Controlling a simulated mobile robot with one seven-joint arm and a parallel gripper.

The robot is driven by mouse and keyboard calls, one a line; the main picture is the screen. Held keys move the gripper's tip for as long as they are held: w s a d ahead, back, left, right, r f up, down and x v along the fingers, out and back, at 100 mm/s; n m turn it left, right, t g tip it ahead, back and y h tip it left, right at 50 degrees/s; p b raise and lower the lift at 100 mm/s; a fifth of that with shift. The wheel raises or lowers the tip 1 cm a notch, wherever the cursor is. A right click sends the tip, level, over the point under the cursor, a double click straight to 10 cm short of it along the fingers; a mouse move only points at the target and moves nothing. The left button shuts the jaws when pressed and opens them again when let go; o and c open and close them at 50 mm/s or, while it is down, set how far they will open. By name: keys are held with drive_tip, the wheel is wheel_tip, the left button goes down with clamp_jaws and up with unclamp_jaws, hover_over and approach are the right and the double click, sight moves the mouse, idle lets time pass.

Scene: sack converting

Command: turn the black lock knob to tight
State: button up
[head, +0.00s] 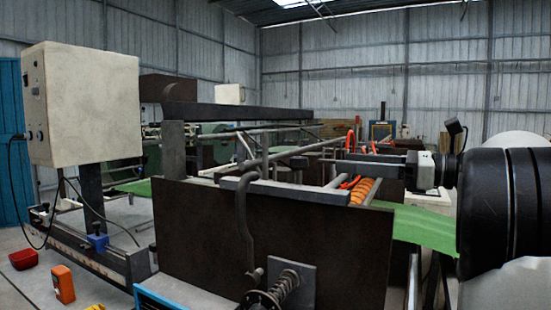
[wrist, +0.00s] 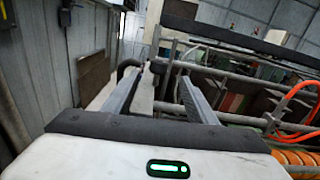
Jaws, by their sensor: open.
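My gripper (head: 350,166) reaches in from the right in the head view, above the machine frame. In the wrist view my gripper (wrist: 166,78) has its two grey fingers apart with nothing held between them. A pale flat bar and a small dark part (wrist: 158,67) show beyond the gap, apparently behind the fingers. I cannot tell whether that dark part is the black lock knob. A dark round wheel (head: 260,301) beside a spring sits low on the machine's front, cut by the picture's lower edge. I cannot make out the knob's setting in either view.
The dark side plate (head: 200,230) and a bent grey pipe (head: 243,215) stand before the machine. Orange rollers (head: 363,191) and red-orange hoses (wrist: 292,112) lie near my gripper. Green sheet (head: 425,227) runs below my arm. A beige control box (head: 85,105) stands left.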

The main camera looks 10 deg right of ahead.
sight(299, 162)
drive_tip(key=b+x, duration=0.1)
drive_tip(key=x, duration=1.5)
drive_tip(key=shift+w+a, duration=0.2)
drive_tip(key=shift+a, duration=0.2)
drive_tip(key=shift+f, duration=0.1)
drive_tip(key=c, duration=1.1)
drive_tip(key=shift+o, duration=0.2)
drive_tip(key=shift+t+h+b, duration=0.3)
drive_tip(key=shift+t, duration=0.1)
